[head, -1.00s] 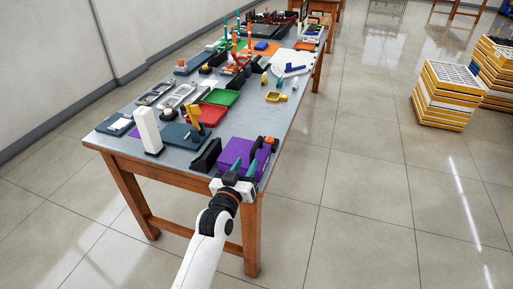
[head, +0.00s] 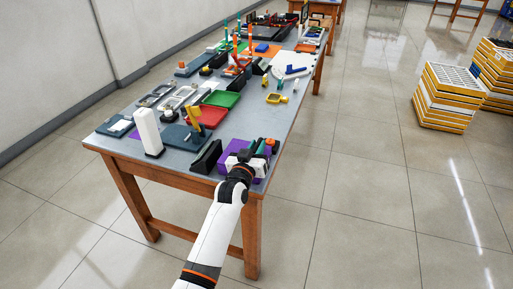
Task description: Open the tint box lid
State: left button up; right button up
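The purple tint box (head: 230,147) sits at the near right corner of the table. Its lid appears shut, but my gripper and wrist hide much of its top and front. A dark piece with an orange end (head: 273,143) is just right of the fingers. I cannot tell whether the fingers touch it or the box. My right gripper is not in view.
A black upright holder (head: 206,157) stands just left of the box, and a tall white block (head: 147,131) stands farther left. Red (head: 207,117) and green (head: 224,99) trays lie behind. The table (head: 252,110) is clear behind the box.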

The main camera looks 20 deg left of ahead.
pick_arm(q)
grip_shut()
jog(key=r+n+p, duration=0.1)
jog(key=a+r+n+p, duration=0.1)
jog(key=p, duration=0.1)
jog(key=shift+r, duration=0.25)
jog(key=a+r+n+p, duration=0.1)
jog(key=a+r+n, duration=0.1)
jog(key=a+n, duration=0.5)
jog(key=a+r+n+p, duration=0.1)
jog(key=a+r+n, duration=0.1)
jog(key=a+n, duration=0.5)
jog(key=shift+w+r+n+p, duration=0.25)
jog(key=shift+w+n+p, duration=0.1)
jog(key=shift+n, duration=0.65)
